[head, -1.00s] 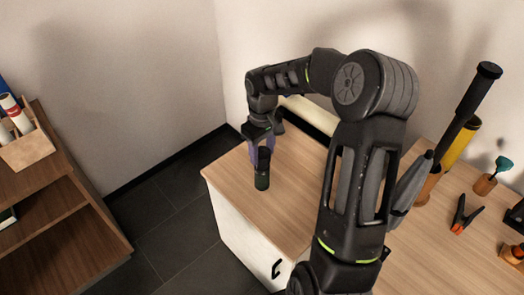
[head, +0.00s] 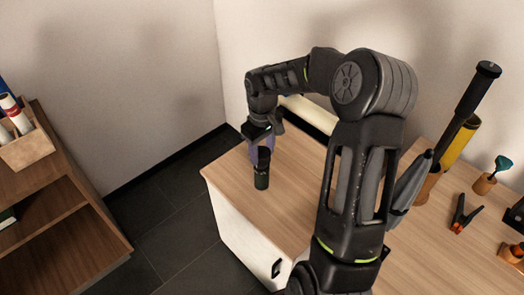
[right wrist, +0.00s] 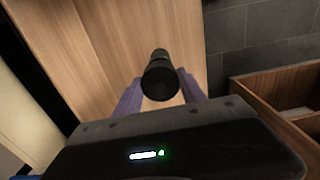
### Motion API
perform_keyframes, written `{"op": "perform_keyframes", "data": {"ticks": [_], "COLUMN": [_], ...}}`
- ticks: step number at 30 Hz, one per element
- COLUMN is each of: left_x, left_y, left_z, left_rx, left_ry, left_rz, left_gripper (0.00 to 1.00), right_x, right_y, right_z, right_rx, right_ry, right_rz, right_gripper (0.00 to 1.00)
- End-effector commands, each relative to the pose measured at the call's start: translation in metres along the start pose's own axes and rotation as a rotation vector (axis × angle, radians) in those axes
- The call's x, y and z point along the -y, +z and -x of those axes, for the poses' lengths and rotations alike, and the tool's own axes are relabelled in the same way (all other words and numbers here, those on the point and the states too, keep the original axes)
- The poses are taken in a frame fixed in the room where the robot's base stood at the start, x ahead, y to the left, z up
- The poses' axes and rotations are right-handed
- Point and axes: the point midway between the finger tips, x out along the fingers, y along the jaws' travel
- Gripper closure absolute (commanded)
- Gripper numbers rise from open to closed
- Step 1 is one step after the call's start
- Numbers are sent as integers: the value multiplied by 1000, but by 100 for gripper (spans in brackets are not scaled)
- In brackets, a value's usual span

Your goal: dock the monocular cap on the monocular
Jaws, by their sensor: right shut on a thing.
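The monocular (head: 262,180), a dark green and black cylinder, stands upright on the wooden tabletop near its left corner. My right gripper (head: 260,152) points down above it, its purple fingers shut on the black monocular cap (head: 264,156). The cap is at the top end of the monocular, in line with it, with no clear gap; I cannot tell whether it is fully seated. In the right wrist view the round black cap (right wrist: 160,83) sits between the fingers, and the monocular (right wrist: 160,55) shows partly behind it. My left gripper is not in view.
A yellow tube (head: 458,144), a tall black pole (head: 476,95), an orange-tipped black clamp (head: 464,214) and small stands are on the right of the table (head: 226,180). A wooden shelf (head: 60,215) stands apart at the left. The tabletop around the monocular is clear.

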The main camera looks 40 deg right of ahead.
Motion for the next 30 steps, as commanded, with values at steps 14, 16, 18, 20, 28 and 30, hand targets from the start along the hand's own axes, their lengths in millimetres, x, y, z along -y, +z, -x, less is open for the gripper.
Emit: {"op": "perform_keyframes", "data": {"ticks": [14,16,18,20,28,30], "left_x": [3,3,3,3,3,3], "left_y": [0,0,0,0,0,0], "left_z": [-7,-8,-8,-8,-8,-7], "left_rx": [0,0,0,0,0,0], "left_ry": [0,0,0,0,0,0], "left_rz": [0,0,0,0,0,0], "left_gripper": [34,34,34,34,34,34], "right_x": [0,0,0,0,0,0], "right_y": [0,0,0,0,0,0], "right_z": [-10,-12,-13,-12,-12,-11], "right_rx": [0,0,0,0,0,0], "right_ry": [0,0,0,0,0,0], "right_rz": [1,1,1,1,1,0], "right_gripper": [90,90,90,48,43,43]}}
